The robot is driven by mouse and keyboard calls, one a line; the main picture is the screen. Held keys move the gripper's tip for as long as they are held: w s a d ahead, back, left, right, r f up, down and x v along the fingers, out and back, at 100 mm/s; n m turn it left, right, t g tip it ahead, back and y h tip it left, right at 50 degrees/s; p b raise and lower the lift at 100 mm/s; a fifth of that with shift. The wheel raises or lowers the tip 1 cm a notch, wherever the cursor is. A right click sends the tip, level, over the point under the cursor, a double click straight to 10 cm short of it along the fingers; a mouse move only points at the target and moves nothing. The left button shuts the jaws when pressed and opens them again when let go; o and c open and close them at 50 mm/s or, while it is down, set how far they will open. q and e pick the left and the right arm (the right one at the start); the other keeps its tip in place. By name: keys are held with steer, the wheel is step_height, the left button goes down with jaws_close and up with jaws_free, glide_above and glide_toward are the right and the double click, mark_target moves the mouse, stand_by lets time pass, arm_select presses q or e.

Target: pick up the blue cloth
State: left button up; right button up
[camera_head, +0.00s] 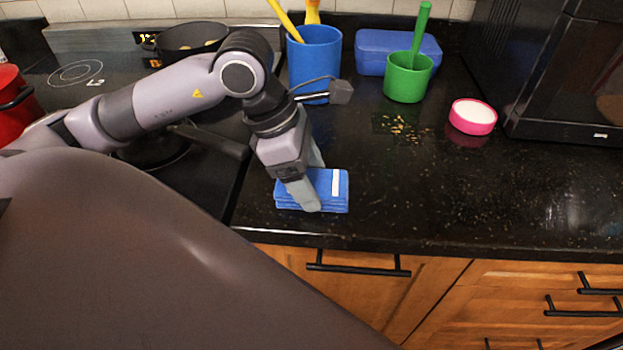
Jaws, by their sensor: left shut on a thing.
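The blue cloth (338,198) is a folded stack with a white stripe on its right part. It lies at the front of the black counter, close to the front edge. My left gripper (311,187) points down at the cloth and is shut on it. One finger is in front of the cloth and the other is behind it, partly hidden. The cloth looks to be at counter level; I cannot tell if it is lifted. My right gripper is not in view.
A blue cup (314,62) with yellow utensils, a blue box (372,52), a green cup (407,80) and a pink round dish (473,117) stand behind. Crumbs (402,127) lie mid-counter. A black appliance (560,80) is at right.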

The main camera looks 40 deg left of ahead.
arm_select(q)
steer(key=shift+r, duration=0.1)
steer(key=shift+r+p, duration=0.3)
steer(key=shift+p, duration=0.3)
step_height(320, 180, up, 20)
steer(key=p, duration=0.1)
steer(key=shift+f+p, duration=0.15)
steer(key=shift+p, duration=0.15)
steer(key=shift+o, duration=0.5)
